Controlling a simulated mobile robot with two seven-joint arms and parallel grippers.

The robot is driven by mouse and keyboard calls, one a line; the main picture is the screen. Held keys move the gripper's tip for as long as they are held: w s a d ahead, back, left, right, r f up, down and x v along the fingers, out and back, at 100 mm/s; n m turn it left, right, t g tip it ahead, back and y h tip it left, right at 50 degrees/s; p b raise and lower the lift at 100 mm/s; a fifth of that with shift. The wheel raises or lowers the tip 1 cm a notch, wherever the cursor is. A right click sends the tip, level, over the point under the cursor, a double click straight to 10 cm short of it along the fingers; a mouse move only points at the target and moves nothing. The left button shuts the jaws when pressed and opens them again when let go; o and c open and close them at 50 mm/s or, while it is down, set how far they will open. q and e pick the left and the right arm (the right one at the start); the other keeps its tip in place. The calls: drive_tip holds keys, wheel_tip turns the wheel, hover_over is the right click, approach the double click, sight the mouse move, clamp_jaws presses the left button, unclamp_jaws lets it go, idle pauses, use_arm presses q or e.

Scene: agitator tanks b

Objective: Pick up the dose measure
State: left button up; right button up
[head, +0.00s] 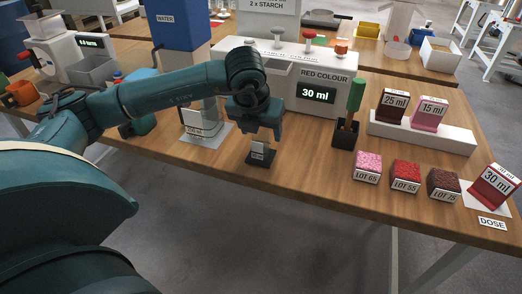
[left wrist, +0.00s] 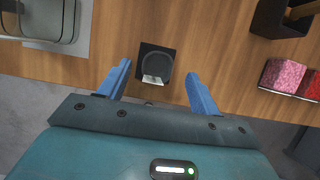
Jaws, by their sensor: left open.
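A dark red block marked 30 ml (head: 491,188) stands on a white plate beside the DOSE label (head: 492,223) at the right end of the table; I take it as the dose measure. My left gripper (head: 264,137) is far to its left, pointing down over a small dark piece with a pale tag (head: 259,153). In the left wrist view the open, empty fingers (left wrist: 158,72) lie either side of this piece, a round dark top on a black square base (left wrist: 156,64). The fingers do not visibly touch it. My right gripper is out of view.
Blocks marked 25 ml (head: 392,104) and 15 ml (head: 429,112) stand on a white rack. Three textured lot cubes (head: 405,176) sit near the front edge. A black holder (head: 345,134) with a green-handled tool and a white machine reading 30 ml (head: 317,93) stand close to the gripper.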

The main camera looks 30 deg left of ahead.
sight(262, 140)
use_arm(q)
drive_tip(key=x, duration=0.5)
drive_tip(key=shift+a+p, duration=0.15)
drive_tip(key=shift+p, duration=0.25)
drive_tip(key=shift+f, duration=0.2)
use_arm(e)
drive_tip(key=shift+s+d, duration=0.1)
use_arm(q)
drive_tip(key=shift+c, duration=0.4)
drive_tip(key=c, duration=1)
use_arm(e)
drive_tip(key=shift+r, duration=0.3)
